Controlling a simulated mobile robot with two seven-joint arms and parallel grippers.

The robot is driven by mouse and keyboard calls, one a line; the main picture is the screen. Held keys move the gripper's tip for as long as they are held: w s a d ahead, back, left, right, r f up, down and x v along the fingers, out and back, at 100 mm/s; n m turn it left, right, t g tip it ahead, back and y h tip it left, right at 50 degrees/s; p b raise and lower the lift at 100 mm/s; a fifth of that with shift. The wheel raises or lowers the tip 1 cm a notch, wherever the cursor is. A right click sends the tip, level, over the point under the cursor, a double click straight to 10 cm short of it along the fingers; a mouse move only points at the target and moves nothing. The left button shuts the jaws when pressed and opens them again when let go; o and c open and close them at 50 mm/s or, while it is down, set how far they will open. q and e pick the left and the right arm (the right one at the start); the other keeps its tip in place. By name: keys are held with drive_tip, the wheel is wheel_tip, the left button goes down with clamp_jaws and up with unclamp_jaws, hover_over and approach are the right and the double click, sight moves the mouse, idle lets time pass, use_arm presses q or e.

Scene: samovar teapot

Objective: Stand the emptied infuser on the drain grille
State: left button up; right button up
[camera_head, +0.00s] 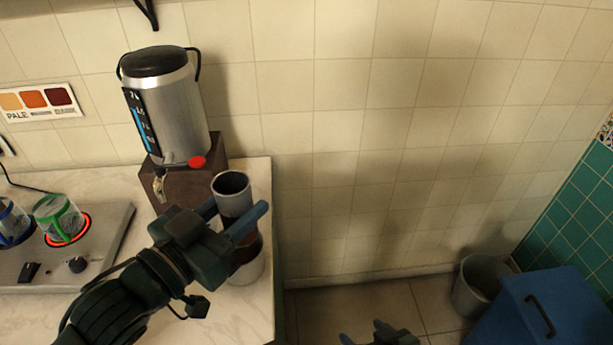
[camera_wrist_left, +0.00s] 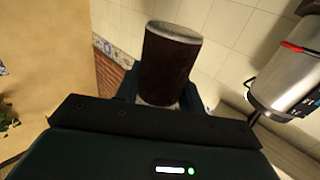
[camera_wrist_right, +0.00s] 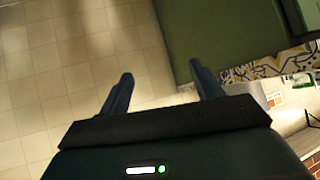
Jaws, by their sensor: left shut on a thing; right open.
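A cylindrical cup with a pale grey rim and dark, open top, which looks like the infuser (camera_head: 232,184), stands upright between the fingers of my left gripper (camera_head: 237,209), which is shut on it. A dark brown section (camera_head: 246,247) and a pale base show below the fingers; I cannot tell whether they are the same piece or a separate vessel. In the left wrist view a dark brown cylinder (camera_wrist_left: 170,62) with a grey end sits between the fingers. My right gripper (camera_wrist_right: 163,80) is open and empty, away from the counter. I cannot make out the drain grille.
A steel urn (camera_head: 170,110) with a red tap handle stands on a brown block (camera_head: 190,178) behind the cup. A hotplate with a glowing ring (camera_head: 66,232) carries glasses at the left. The counter's right edge is close to the cup. A bin (camera_head: 470,296) and blue box (camera_head: 540,315) stand right.

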drive_tip(key=w+a+r+n+y, duration=0.2)
drive_tip(key=w+a+r+y, duration=0.2)
drive_tip(key=w+r, duration=0.35)
drive_tip(key=n+g+y, duration=1)
drive_tip(key=n+g, duration=0.1)
drive_tip(key=n, duration=0.3)
approach(230, 187)
drive_tip(key=s+a, duration=0.1)
drive_tip(key=a, duration=0.5)
drive_tip(key=s+a+r, duration=0.1)
drive_tip(key=a, duration=0.2)
drive_tip(key=shift+s+a+r, duration=0.1)
drive_tip(key=shift+s+a, duration=0.2)
drive_tip(key=shift+a, duration=0.05)
drive_tip(key=shift+c, duration=0.3)
drive_tip(key=c, duration=1)
use_arm(q)
drive_tip(key=o, duration=1)
drive_tip(key=shift+o, duration=0.2)
